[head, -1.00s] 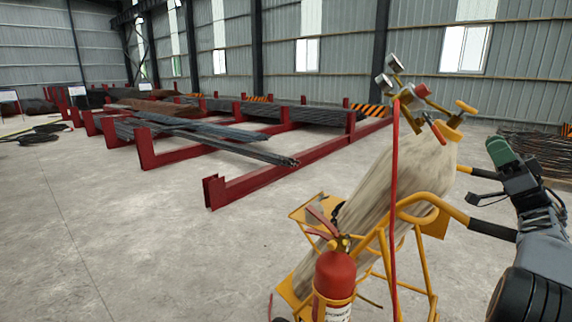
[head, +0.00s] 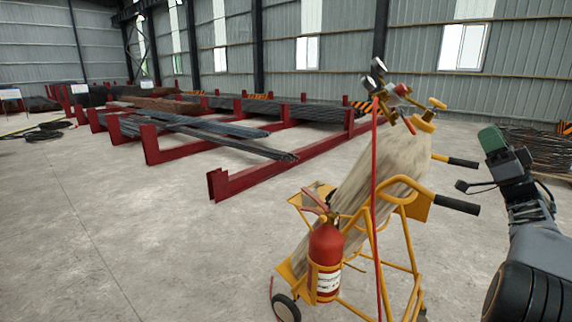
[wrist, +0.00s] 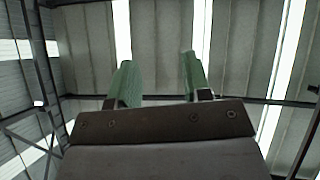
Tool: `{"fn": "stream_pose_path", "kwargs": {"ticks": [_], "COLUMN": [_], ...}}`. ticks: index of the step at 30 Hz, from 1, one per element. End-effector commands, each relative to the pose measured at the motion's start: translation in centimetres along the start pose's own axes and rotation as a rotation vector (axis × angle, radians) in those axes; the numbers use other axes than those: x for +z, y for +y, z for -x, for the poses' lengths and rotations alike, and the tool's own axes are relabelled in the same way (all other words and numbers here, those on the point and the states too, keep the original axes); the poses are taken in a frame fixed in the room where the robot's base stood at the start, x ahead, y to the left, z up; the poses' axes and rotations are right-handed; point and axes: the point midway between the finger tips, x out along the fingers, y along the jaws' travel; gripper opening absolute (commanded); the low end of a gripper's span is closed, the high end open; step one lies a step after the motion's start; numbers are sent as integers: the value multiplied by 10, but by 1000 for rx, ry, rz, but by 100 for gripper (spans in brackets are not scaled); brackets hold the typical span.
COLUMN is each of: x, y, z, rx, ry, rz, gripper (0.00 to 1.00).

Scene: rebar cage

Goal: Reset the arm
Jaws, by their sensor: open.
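My arm reaches up along the right edge of the head view. My gripper (head: 492,140) has green fingertips and is raised right of the yellow cylinder cart. In the wrist view my gripper (wrist: 158,82) points up at the roof. Its two green fingers stand well apart with nothing between them.
A yellow cart (head: 408,238) with a tilted gas cylinder (head: 378,182), gauges and a red hose stands close in front. A red fire extinguisher (head: 326,262) is on it. Red racks (head: 285,160) hold rebar bundles (head: 215,138) behind. Open concrete floor (head: 120,235) lies to the left.

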Motion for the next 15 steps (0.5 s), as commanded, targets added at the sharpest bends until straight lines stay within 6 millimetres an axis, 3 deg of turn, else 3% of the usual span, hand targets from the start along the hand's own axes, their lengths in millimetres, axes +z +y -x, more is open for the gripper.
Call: {"fn": "stream_pose_path", "kwargs": {"ticks": [8, 15], "x": [9, 43], "y": [2, -12], "z": [-56, -96], "rx": [260, 651], "ry": [17, -120], "rz": [74, 146], "gripper": [45, 45]}}
